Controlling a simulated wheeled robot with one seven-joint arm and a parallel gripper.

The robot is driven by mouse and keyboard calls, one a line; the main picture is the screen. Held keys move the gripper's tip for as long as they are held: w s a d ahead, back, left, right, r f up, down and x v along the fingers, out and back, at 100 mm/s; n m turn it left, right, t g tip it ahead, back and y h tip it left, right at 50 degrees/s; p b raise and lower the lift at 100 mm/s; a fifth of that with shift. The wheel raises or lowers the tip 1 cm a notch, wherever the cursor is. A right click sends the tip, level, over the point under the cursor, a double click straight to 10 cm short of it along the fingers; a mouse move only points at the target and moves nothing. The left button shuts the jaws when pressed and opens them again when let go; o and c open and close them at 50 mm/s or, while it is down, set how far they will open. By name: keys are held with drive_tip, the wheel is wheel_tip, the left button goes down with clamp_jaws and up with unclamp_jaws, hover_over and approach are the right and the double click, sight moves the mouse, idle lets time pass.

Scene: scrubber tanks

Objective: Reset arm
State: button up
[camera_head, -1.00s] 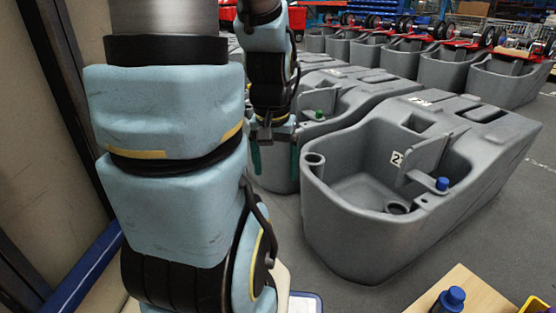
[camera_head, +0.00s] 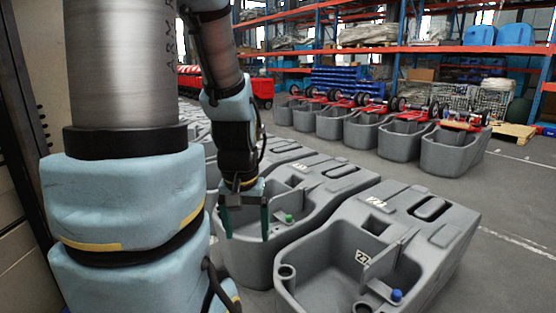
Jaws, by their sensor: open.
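My arm, in light blue padding, fills the left of the head view, its far part bending down. My gripper (camera_head: 244,218) hangs at its end, fingers pointing down, spread apart with nothing between them. It appears in front of or over the second grey tank (camera_head: 252,262), which has a green cap (camera_head: 289,218). The nearest grey tank (camera_head: 318,282), labelled 27, stands to the right with a blue cap (camera_head: 396,295) on its ledge. Whether the fingers touch the second tank cannot be told.
A row of grey tanks (camera_head: 400,143) with red wheeled parts stands at the back. Blue and orange shelving (camera_head: 470,50) lies behind. A wall or panel (camera_head: 25,270) is close on the left. Grey floor (camera_head: 505,225) is free at the right.

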wheel_tip(320, 180, up, 18)
drive_tip(key=p, duration=1.5)
drive_tip(key=shift+f, duration=0.15)
